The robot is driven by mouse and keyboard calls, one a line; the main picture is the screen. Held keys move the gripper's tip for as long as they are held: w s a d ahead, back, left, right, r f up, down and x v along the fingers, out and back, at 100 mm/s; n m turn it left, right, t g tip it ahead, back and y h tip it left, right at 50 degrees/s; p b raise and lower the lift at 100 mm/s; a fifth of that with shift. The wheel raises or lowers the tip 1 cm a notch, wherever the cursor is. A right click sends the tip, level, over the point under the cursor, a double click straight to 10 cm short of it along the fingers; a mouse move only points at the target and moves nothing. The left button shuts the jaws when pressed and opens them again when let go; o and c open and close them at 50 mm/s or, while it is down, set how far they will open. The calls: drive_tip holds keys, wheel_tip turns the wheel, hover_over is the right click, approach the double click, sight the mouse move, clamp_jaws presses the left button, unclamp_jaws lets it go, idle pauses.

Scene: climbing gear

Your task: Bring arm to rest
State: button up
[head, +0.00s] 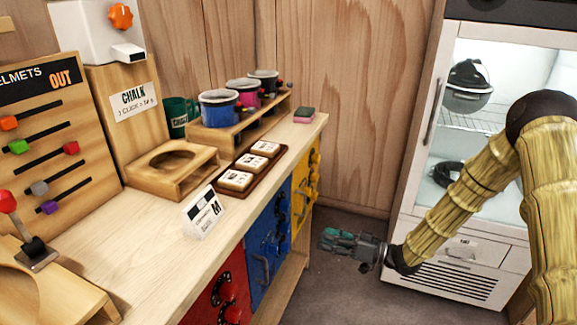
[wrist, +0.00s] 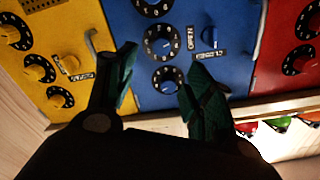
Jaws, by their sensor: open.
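My gripper (head: 350,243) is open and empty in the head view. It hangs in the air right of the counter's front, lower than the countertop, with my arm coming from the right. In the wrist view my gripper (wrist: 160,85) shows two dark green fingers spread apart, with nothing between them. Beyond them are the blue door (wrist: 217,55) with dials and an "OPEN" label, the yellow door (wrist: 50,60) and the red door (wrist: 300,50). I see no contact between the fingers and the doors.
A glass-fronted cabinet (head: 430,190) stands behind my arm. Grey floor (head: 330,285) is open between counter and cabinet.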

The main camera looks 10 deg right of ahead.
drive_tip(key=s+a+f+m+h, duration=0.2)
drive_tip(key=s+f+h, duration=0.1)
drive_tip(key=f, duration=0.3)
drive_tip(key=s+a+f+m+h, duration=0.2)
drive_tip(key=f, duration=0.4)
drive_tip(key=s+f+m+g+h, duration=0.1)
drive_tip(key=s+f+g+h, duration=0.15)
drive_tip(key=s+f, duration=0.5)
drive_tip(key=s+f+m+g+h, duration=0.1)
drive_tip(key=s+f+h, duration=0.35)
drive_tip(key=s, duration=0.55)
drive_tip(key=s+d+f+m+g+h, duration=0.1)
drive_tip(key=s+d+g+h, duration=0.15)
drive_tip(key=s, duration=0.75)
drive_tip(key=s+d+f+g+h, duration=0.1)
drive_tip(key=s+d+g, duration=0.15)
drive_tip(key=s, duration=0.65)
wheel_tip(320, 180, up, 15)
drive_tip(key=p, duration=1.5)
